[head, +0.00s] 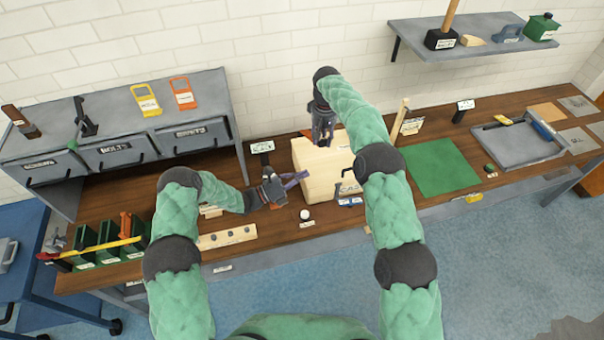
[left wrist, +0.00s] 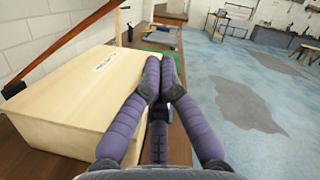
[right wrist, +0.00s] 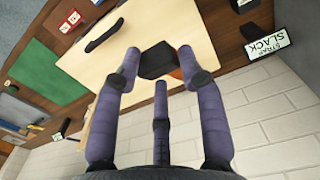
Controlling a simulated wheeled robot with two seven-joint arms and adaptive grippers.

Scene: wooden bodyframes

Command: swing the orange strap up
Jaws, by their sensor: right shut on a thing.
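The pale wooden box (head: 318,182) stands on the bench. My right gripper (head: 322,140) is above its back edge. In the right wrist view its fingers sit on both sides of a dark block (right wrist: 157,60), with a bit of orange strap (right wrist: 177,73) beside it. In the left wrist view, an orange-brown strip (left wrist: 62,45) slants upward from a dark end above the box (left wrist: 75,95); this looks like the strap. My left gripper (head: 296,178) is at the box's front left. Its fingertips (left wrist: 159,78) are together, with nothing visible between them.
A "strap slack" sign (right wrist: 268,45) stands near the box. A blue clamp (head: 349,201) and a white ball (head: 305,214) are in front. A green mat (head: 440,166) lies to the right. A wooden post (head: 401,118) stands behind it. A drawer unit (head: 120,150) is at the left.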

